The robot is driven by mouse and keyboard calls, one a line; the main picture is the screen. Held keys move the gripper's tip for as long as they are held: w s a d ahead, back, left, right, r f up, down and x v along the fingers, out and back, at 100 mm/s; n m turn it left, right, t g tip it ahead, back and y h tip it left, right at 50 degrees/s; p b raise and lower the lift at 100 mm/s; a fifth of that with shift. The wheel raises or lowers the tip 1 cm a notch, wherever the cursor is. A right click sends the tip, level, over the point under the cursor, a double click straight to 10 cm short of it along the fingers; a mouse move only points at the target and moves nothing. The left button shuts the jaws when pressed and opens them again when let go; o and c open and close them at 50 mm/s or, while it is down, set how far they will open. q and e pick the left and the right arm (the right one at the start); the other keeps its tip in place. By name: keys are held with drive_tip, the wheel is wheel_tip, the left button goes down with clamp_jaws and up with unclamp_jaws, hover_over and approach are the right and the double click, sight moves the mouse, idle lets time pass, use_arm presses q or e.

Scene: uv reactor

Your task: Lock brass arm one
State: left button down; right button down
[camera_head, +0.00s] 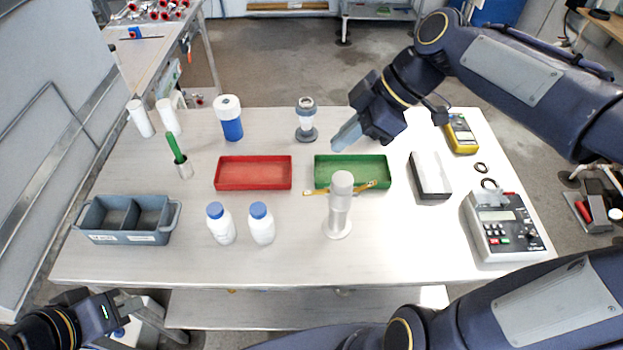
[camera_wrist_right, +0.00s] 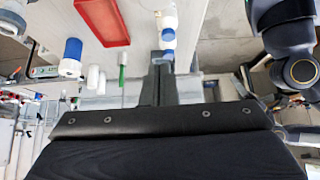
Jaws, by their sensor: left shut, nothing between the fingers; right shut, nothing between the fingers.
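Two thin brass arms stick out from a white upright cylinder (camera_head: 341,205) on the table, one left (camera_head: 316,193) and one right (camera_head: 365,186); I cannot tell which is arm one. Both lie at the near edge of the green tray (camera_head: 378,171). My right gripper (camera_head: 343,139) is shut and empty, above and behind the green tray, apart from both arms. Its fingers show in the right wrist view (camera_wrist_right: 164,62); the brass arms do not. My left gripper (camera_head: 125,303) is shut and empty, low at the left, off the near table edge.
A grey-white stand (camera_head: 306,132) is beside my right gripper. A white box (camera_head: 430,165) and keypad device (camera_head: 500,215) stand right.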

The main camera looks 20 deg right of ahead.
drive_tip(key=p, duration=0.1)
hover_over(313, 192)
drive_tip(key=f, duration=0.5)
drive_tip(key=a+f, duration=0.1)
drive_tip(key=f, duration=0.2)
drive_tip(key=shift+f, duration=0.2)
drive_tip(key=shift+d+f, duration=0.2)
drive_tip(key=shift+f, duration=0.4)
drive_tip(key=shift+d+f, duration=0.15)
drive_tip(key=shift+f, duration=0.45)
drive_tip(key=shift+d+f, duration=0.1)
drive_tip(key=shift+f, duration=0.5)
